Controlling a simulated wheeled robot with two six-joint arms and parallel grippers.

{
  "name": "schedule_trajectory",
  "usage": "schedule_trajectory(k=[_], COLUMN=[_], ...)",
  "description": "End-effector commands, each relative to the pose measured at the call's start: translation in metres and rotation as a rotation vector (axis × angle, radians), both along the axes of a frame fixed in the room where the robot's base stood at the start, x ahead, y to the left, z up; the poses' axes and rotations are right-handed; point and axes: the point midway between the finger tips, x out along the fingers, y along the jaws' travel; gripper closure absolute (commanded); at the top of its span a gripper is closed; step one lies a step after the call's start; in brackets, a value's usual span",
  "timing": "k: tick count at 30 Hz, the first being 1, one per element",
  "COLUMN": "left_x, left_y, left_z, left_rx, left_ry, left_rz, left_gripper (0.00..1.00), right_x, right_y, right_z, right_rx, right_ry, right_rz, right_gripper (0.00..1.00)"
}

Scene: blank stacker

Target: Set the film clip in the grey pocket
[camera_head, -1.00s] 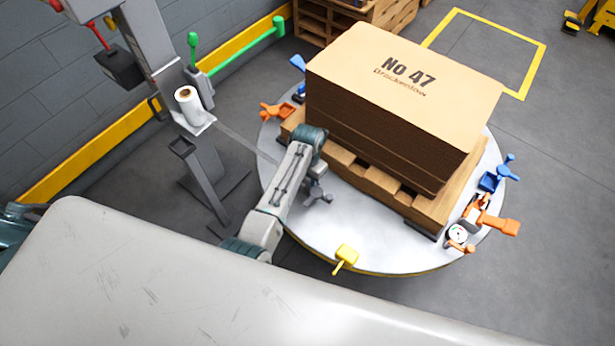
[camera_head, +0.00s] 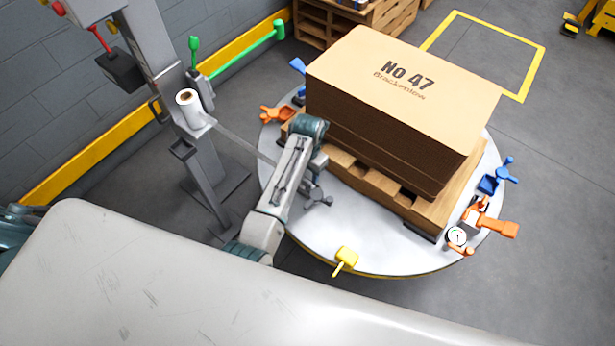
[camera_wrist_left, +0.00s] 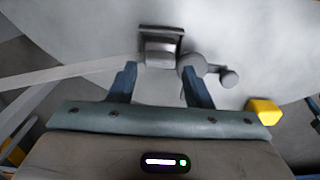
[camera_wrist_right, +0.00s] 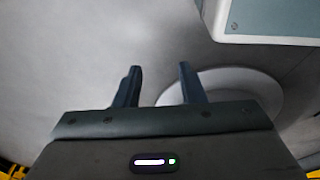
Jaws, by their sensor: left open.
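The film clip (camera_wrist_left: 158,52) is a pale grey block with a round knob and a side lever. In the left wrist view it sits at the dark-edged grey pocket (camera_wrist_left: 163,31) and looks seated in it. The film strip (camera_wrist_left: 75,72) runs to it from the left. My left gripper (camera_wrist_left: 158,68) is open, its fingers either side of the clip's near end and apart from each other. In the head view my left arm mostly hides the clip; the grey lever (camera_head: 318,198) shows. My right gripper (camera_wrist_right: 160,82) is open and empty in the right wrist view.
The round turntable (camera_head: 385,255) carries a pallet (camera_head: 440,210) with a cardboard stack (camera_head: 385,120). Around its rim are yellow (camera_head: 345,258), blue (camera_head: 490,182) and orange (camera_head: 495,225) fittings. The film roll (camera_head: 188,103) hangs on a grey post at left.

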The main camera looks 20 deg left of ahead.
Motion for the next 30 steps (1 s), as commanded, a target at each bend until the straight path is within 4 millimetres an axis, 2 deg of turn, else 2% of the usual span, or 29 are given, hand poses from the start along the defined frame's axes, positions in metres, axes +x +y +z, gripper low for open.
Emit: schedule_trajectory(k=[1, 6, 12, 23, 26, 30], left_x=[0.001, 0.001, 0.001, -0.001, -0.006, -0.018], left_y=[0.000, 0.000, 0.000, 0.001, 0.008, 0.026], left_z=[0.014, 0.047, 0.069, 0.071, 0.066, 0.058], left_rx=[-0.001, 0.001, 0.000, 0.001, 0.006, 0.041], left_ry=[-0.005, -0.004, -0.002, -0.007, -0.041, -0.147], left_rz=[0.000, 0.000, 0.000, -0.019, -0.109, -0.392], left_gripper=[0.55, 0.55, 0.55, 0.55, 0.55, 0.55], right_x=[-0.001, -0.003, -0.006, -0.002, -0.001, -0.001], right_y=[0.000, -0.001, -0.002, -0.002, -0.002, -0.002], right_z=[-0.001, -0.007, -0.011, -0.013, -0.012, -0.011], right_rx=[0.000, 0.000, -0.001, -0.001, 0.000, 0.000], right_ry=[0.001, -0.002, -0.002, -0.004, -0.005, -0.007], right_rz=[0.000, -0.001, -0.001, -0.002, -0.002, -0.002], right_gripper=[0.64, 0.64, 0.64, 0.64, 0.64, 0.64])
